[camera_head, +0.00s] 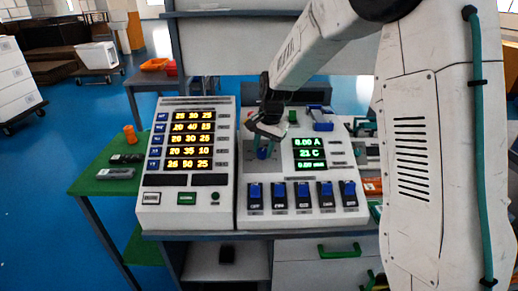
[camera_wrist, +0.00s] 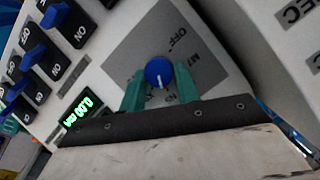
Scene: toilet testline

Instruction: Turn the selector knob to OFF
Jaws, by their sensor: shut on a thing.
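The selector knob (camera_wrist: 158,72) is blue and round with a white pointer line, on a grey plate (camera_wrist: 128,55) with markings. In the wrist view the "OFF" label is above and to the right of the knob, and the pointer line is on the knob's lower side, towards my gripper. My gripper (camera_wrist: 160,88) has its green fingers shut on the knob, one on each side. In the head view my gripper (camera_head: 264,135) reaches down to the blue knob (camera_head: 264,153), partly covering it and the plate.
Blue rocker switches (camera_head: 302,193) line the front of the same console. A green display (camera_head: 309,152) is right of the knob. A second panel with yellow readouts (camera_head: 191,140) stands at the left. Tools lie on the green table (camera_head: 95,180).

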